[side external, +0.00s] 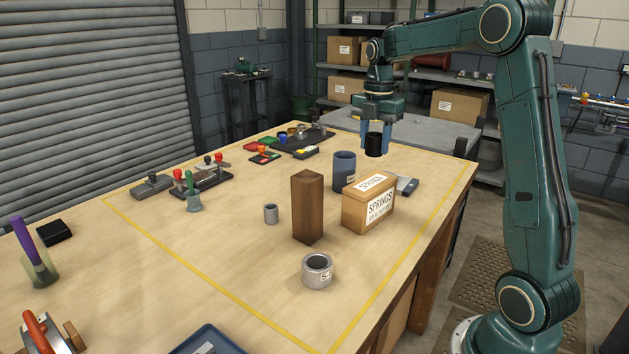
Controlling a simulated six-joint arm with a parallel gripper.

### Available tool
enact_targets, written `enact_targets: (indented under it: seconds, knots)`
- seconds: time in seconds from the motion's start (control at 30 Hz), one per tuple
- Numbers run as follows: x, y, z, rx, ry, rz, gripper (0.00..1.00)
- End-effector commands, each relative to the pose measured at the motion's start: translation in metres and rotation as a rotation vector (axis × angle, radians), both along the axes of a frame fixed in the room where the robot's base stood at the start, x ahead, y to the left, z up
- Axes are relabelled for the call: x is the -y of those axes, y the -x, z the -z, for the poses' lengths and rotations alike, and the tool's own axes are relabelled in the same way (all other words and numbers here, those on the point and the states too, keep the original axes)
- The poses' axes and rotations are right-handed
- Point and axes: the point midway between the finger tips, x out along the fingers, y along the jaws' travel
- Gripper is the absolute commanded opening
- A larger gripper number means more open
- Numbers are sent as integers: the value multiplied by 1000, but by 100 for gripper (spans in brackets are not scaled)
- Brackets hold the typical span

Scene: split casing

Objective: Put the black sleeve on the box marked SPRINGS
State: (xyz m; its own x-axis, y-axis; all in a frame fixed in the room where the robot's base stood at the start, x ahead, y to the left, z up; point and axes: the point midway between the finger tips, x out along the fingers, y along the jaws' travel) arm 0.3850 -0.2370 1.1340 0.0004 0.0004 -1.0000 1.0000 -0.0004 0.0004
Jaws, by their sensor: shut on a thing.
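The black sleeve (373,145) is a short dark cylinder. My gripper (376,134) is shut on it and holds it upright in the air, above and behind the box in this view. The box marked SPRINGS (368,203) is a brown carton with white labels on its top and side. It stands on the wooden table (250,240), and its top is bare. The sleeve is apart from the box.
A blue-grey cylinder (344,172) stands just behind the box, and a tall brown wooden block (307,206) stands to its left. A light grey ring (317,271) and a small grey cylinder (271,213) stand nearby. A flat grey item (406,186) lies right of the box.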

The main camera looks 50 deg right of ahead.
Motion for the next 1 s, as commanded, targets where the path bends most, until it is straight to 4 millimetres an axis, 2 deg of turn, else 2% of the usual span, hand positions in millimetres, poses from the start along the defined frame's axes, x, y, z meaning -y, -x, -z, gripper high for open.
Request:
enact_targets:
  seconds: [0.1, 0.2, 0.53, 0.83, 1.0]
  knots:
    - [0, 0, 18, -2, -1, 0, 12]
    - [0, 0, 27, -1, 0, 0, 12]
    - [0, 0, 34, -1, 0, 0, 12]
    - [0, 0, 65, -2, -1, 0, 12]
    - [0, 0, 73, 1, 1, 0, 12]
